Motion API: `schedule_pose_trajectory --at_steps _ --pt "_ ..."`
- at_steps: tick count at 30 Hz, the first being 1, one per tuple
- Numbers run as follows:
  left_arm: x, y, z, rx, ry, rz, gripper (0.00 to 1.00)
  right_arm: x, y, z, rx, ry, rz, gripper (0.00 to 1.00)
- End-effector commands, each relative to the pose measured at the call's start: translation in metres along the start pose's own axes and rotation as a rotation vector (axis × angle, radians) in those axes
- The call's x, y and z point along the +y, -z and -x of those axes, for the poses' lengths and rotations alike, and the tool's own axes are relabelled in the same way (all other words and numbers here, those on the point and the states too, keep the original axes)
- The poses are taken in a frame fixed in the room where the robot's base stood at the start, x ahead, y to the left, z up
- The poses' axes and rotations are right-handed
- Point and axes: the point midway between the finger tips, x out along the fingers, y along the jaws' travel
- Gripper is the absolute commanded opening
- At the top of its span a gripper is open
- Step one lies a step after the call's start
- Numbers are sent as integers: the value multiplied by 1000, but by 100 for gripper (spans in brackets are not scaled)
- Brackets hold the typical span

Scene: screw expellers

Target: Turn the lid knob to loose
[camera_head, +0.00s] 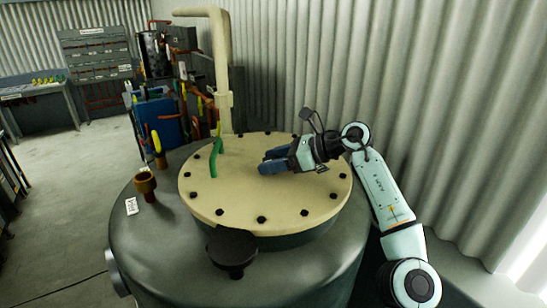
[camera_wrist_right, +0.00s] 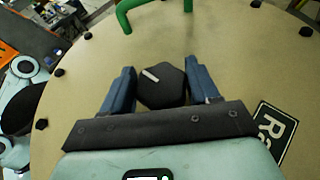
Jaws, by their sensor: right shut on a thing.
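The lid knob (camera_wrist_right: 168,90) is a dark hexagonal knob on the beige round lid (camera_head: 215,195). In the right wrist view its short white mark lies toward the knob's upper left. My right gripper (camera_head: 268,165) reaches over the lid from the right. In the wrist view the blue fingers of my right gripper (camera_wrist_right: 162,86) sit on both sides of the knob and are shut on it. In the head view the gripper hides the knob. My left gripper is not in view.
A green handle (camera_head: 215,158) stands on the lid's left part, and black bolts ring the rim. A black round cap (camera_head: 232,250) and a brown fitting (camera_head: 146,182) stand on the grey tank (camera_head: 150,245). A cream pipe (camera_head: 222,60) rises behind; a corrugated wall (camera_head: 400,80) is at right.

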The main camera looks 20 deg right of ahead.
Motion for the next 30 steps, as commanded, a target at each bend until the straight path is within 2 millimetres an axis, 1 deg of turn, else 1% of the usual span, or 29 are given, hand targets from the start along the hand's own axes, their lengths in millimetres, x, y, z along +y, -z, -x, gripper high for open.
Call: schedule_pose_trajectory --at_steps 16,17,18,19,30 --pt "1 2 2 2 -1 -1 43 0 1 -1 0 -22 10 30" --pt "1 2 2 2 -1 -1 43 0 1 -1 1 -22 10 67" --pt "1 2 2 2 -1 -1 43 0 1 -1 1 -22 9 80" --pt "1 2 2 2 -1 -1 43 0 1 -1 1 -22 9 81" --pt "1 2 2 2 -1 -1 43 1 0 -1 0 -21 9 81"
